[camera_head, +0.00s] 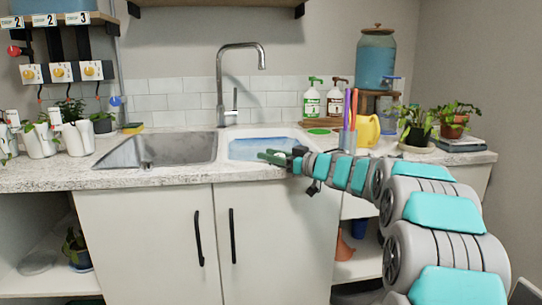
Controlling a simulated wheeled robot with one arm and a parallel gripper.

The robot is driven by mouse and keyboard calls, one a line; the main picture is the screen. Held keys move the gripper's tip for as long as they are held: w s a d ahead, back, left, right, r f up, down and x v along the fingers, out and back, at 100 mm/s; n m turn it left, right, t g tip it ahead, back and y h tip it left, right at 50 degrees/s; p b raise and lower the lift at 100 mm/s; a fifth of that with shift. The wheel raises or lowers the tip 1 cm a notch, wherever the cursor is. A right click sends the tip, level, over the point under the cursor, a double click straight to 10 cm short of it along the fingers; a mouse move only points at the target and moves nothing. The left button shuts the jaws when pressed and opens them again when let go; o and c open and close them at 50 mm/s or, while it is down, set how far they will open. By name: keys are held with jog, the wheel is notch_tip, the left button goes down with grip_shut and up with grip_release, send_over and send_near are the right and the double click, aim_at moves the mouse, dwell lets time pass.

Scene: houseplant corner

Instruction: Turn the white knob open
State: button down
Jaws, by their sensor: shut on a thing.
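My gripper (292,158) is at the end of my arm, over the front of the right basin. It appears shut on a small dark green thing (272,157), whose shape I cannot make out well. No plainly white knob can be made out. Three white valve plates (61,72) with yellow round centres hang on the wall at the upper left, under numbered tags. A red round knob (14,50) is left of them, and a blue round knob (115,101) is lower right. My gripper is far to the right of these.
A steel basin (160,150) and a blue-bottomed basin (262,147) lie in the speckled counter. The tall faucet (221,90) stands behind them. White pots (77,138) crowd the left counter. Bottles (312,98), a yellow watering can (368,130) and a blue-green dispenser (376,58) stand right.

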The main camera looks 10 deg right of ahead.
jog(key=c, duration=0.5)
grip_release()
jog(key=shift+v, duration=3.85)
